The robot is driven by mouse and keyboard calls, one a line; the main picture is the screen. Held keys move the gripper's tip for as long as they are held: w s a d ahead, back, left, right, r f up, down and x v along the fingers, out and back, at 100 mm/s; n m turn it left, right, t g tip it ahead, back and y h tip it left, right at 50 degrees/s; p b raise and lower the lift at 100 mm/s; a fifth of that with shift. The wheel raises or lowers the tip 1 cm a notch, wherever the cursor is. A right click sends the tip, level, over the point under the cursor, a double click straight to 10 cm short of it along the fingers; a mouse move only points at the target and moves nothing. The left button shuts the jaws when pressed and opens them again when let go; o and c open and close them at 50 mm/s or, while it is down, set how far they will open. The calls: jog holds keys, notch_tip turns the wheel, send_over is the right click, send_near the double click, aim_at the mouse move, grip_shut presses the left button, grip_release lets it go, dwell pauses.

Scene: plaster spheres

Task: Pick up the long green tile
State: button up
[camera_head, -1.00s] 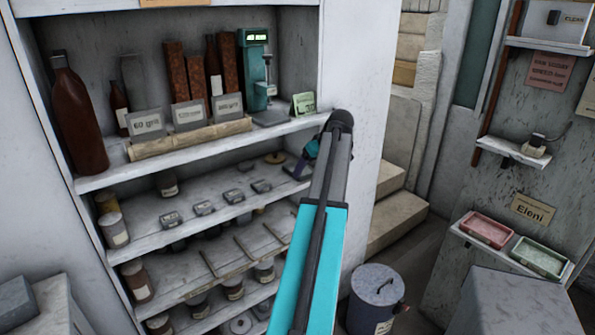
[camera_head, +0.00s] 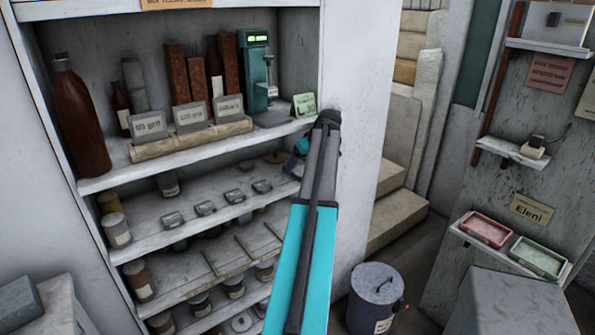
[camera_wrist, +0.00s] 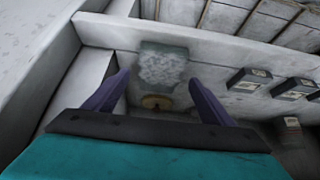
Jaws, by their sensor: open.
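A grey-green speckled tile (camera_wrist: 163,67), slightly longer than wide, lies on a pale shelf in the wrist view. It appears to be the green tile. In the head view my gripper (camera_head: 297,165) is at the right end of the middle shelf, partly hidden behind my arm. I cannot make out the tile in that view.
Several small dark blocks with labels (camera_head: 204,208) stand along the middle shelf (camera_head: 150,205); some show in the wrist view (camera_wrist: 248,78). A round brown lid (camera_wrist: 156,102) lies near the tile. The upper shelf (camera_head: 110,178) and the cabinet's right side wall (camera_head: 355,150) are close to my arm.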

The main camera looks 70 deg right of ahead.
jog(key=shift+p+x, duration=0.35)
jog(key=shift+x, duration=0.7)
jog(key=c, duration=1.5)
jog(key=shift+r, duration=0.25)
jog(key=shift+r+b, duration=0.4)
jog(key=shift+s+a+r, duration=0.1)
jog(key=shift+s+a, duration=0.05)
jog(key=shift+s, duration=0.15)
jog(key=shift+s+a+b, duration=0.8)
jog(key=shift+s+a, duration=0.75)
jog(key=shift+s, duration=0.9)
jog(key=shift+s+a+b, duration=0.75)
jog(key=shift+s+a, duration=0.85)
jog(key=shift+s, duration=0.85)
jog(key=shift+s+a+b, duration=0.8)
jog(key=shift+s+a, duration=0.75)
jog(key=shift+s, duration=0.9)
